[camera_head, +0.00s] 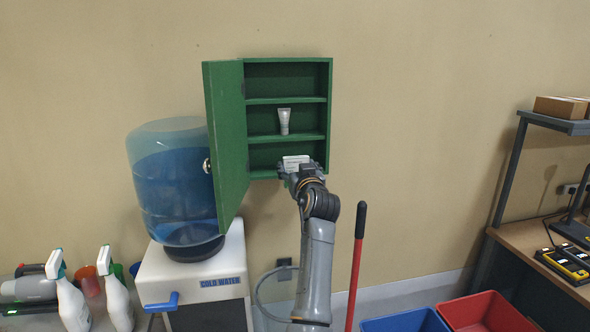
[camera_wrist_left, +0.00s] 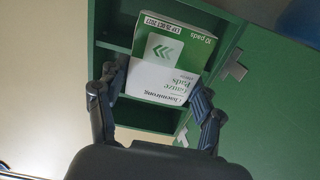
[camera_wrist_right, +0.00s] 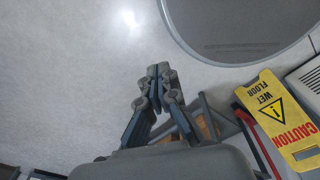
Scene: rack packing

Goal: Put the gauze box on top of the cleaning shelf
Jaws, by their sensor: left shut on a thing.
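The white and green gauze box (camera_head: 295,160) is at the lowest compartment of the open green wall cabinet (camera_head: 288,101). My left gripper (camera_head: 299,171) is shut on it. In the left wrist view, the gauze box (camera_wrist_left: 170,62) is between the two fingers of my left gripper (camera_wrist_left: 157,82), its printed faces toward the camera. Whether it touches the compartment floor cannot be told. My right gripper (camera_wrist_right: 158,72) shows in the right wrist view with its fingertips together and nothing between them. I cannot identify the cleaning shelf's top with certainty.
The cabinet door (camera_head: 227,140) stands open at the left, near the water cooler (camera_head: 175,180). A white tube (camera_head: 284,121) stands in the middle compartment. Spray bottles (camera_head: 72,300) are at lower left. A red pole (camera_head: 357,265), blue bin (camera_head: 405,322) and red bin (camera_head: 485,312) are at right.

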